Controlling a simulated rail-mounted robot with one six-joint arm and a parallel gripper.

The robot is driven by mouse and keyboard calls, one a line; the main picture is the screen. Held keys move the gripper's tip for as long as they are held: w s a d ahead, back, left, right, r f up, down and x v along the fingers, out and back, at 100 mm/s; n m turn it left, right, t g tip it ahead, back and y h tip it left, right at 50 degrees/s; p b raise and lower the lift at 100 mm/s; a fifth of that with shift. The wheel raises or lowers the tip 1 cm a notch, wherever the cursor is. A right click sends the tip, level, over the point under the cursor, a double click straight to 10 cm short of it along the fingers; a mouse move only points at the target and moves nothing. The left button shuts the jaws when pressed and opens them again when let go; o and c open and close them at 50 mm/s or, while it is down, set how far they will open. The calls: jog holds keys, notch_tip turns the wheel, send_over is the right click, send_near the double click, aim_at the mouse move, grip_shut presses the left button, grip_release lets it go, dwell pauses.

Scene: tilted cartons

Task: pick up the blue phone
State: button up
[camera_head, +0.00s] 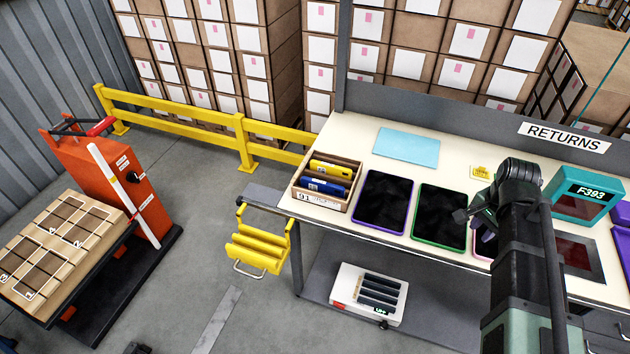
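A small open brown carton (346,201) stands at the left end of the cream bench, with a label reading 91. In it lie a blue handset-like item (325,187), probably the blue phone, and a yellow one (331,169) behind it. My gripper (463,215) is over the bench at the right, beside the green-rimmed tray and well apart from the carton. It is dark and small here, partly hidden by my arm, and I cannot tell whether its fingers are open. A purple item (487,236) shows just below it, partly hidden.
A purple-rimmed dark tray (384,203) and a green-rimmed one (440,220) lie between carton and gripper. A light blue sheet (407,147) lies behind them. A teal box (583,193) is at right. A grey back rail with a RETURNS sign (564,137) edges the bench.

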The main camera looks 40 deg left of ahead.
jog(key=w+a+f+m+b, duration=0.1)
jog(key=w+a, duration=0.2)
jog(key=a, duration=0.5)
jog(key=w+a+f+m, duration=0.2)
jog(key=a, duration=0.6)
jog(key=m+b, duration=0.2)
jog(key=m, duration=0.4)
send_over(323, 182)
jog(key=shift+f, duration=0.95)
notch_tip(323, 182, down, 6)
jog(key=b, duration=0.6)
jog(key=shift+d, duration=0.15)
notch_tip(323, 182, down, 5)
jog(key=b, duration=0.5)
jog(key=shift+s+f+b, duration=0.1)
jog(key=shift+b, duration=0.2)
jog(key=shift+r, duration=0.25)
grip_shut()
